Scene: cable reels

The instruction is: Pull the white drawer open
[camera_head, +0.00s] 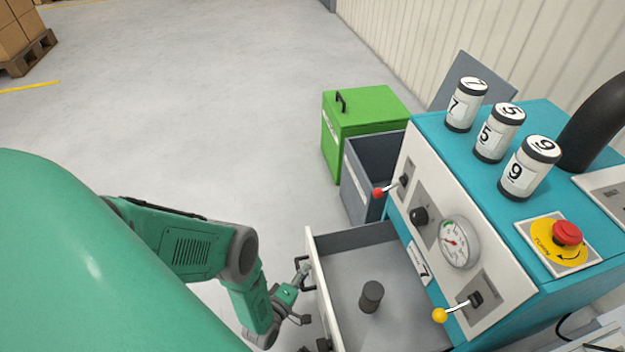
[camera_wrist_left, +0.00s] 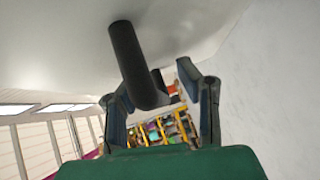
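The white drawer (camera_head: 317,283) stands pulled out from the teal machine, with its grey inside visible. A dark cylinder (camera_head: 371,297) stands in it. The drawer's dark handle (camera_head: 308,287) is on its outer front. My left gripper (camera_head: 301,296) is at the handle, outside the drawer front. In the left wrist view, the dark handle bar (camera_wrist_left: 138,65) lies in front of and between the spread fingers of my left gripper (camera_wrist_left: 160,100). The fingers look apart, with gaps beside the bar. My right gripper is not in view.
The teal machine (camera_head: 560,110) carries several numbered canisters, a gauge (camera_head: 460,242), levers and a red emergency button (camera_head: 567,233). A dark grey open bin (camera_head: 362,190) and a green box (camera_head: 365,107) stand beyond the drawer. The floor left of the drawer is clear.

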